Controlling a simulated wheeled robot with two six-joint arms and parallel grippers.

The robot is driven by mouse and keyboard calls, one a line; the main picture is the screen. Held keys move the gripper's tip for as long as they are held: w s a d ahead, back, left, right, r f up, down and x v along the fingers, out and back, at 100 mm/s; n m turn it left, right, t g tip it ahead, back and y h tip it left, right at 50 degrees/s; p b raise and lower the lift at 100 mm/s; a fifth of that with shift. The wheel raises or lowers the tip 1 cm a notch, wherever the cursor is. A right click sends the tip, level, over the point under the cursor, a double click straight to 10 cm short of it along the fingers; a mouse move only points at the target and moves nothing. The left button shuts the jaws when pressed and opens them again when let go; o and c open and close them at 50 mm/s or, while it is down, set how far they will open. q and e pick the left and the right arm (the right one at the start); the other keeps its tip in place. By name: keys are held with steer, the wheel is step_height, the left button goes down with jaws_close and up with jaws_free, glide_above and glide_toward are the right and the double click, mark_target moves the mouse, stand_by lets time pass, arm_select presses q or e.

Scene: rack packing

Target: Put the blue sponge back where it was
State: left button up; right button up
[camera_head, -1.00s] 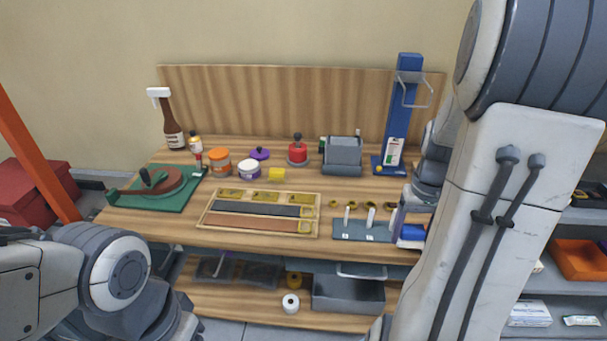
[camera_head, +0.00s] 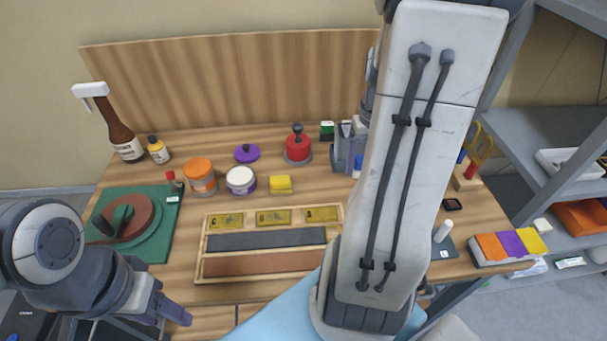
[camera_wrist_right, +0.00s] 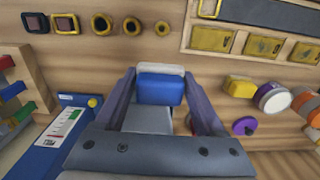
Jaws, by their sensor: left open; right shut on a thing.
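The blue sponge (camera_wrist_right: 158,90), with a pale layer along one side, sits between the fingers of my right gripper (camera_wrist_right: 160,92). A small blue part of the sponge (camera_head: 359,162) shows in the head view, beside the grey bin (camera_head: 341,155) at the back of the bench. In the right wrist view a grey surface of the bin (camera_wrist_right: 148,120) shows close to the sponge. I cannot tell whether they touch. My right arm hides much of this area in the head view. My left gripper (camera_head: 172,315) is open and empty, low at the front left.
A wooden tray (camera_head: 199,262) lies in front.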

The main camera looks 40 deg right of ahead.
steer(key=p, duration=0.2)
glide_above(316, 190)
step_height(316, 190, down, 7)
steer(key=shift+w+r, duration=0.1)
steer(key=shift+w, duration=0.05)
step_height(316, 190, down, 3)
steer(key=shift+f, duration=0.5)
steer(key=shift+f, duration=0.15)
steer(key=o, duration=1.3)
steer(key=shift+r, duration=0.2)
step_height(316, 190, up, 12)
